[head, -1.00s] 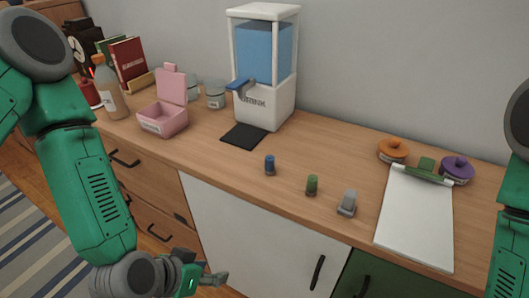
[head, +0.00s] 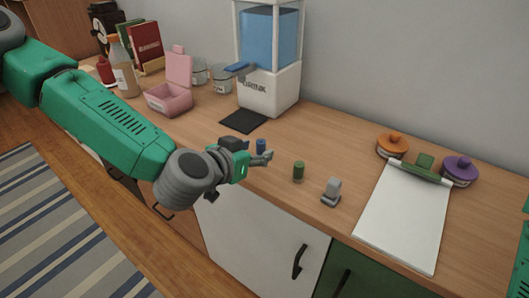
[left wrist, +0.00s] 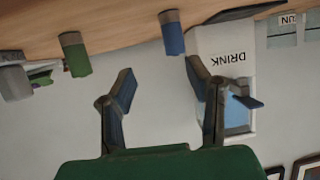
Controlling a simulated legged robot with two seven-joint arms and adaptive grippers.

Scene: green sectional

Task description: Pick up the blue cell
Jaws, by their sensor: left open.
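The blue cell (head: 261,146) is a small upright cylinder on the wooden counter, partly hidden behind my left gripper. It also shows in the left wrist view (left wrist: 172,34), where the picture is upside down, beyond the fingertips and nearer the right finger. My left gripper (head: 248,152) is open and empty at the counter's front edge, close to the blue cell. In the left wrist view its two fingers (left wrist: 160,76) are spread wide with nothing between them. My right gripper is out of view; only bits of green arm show at the right edge.
A green cell (head: 298,171) and a grey clip-like object (head: 332,191) stand to the right. A drink dispenser (head: 268,90) with a black mat (head: 243,121) is behind. A pink box (head: 169,98) is at left, a clipboard (head: 402,215) at right.

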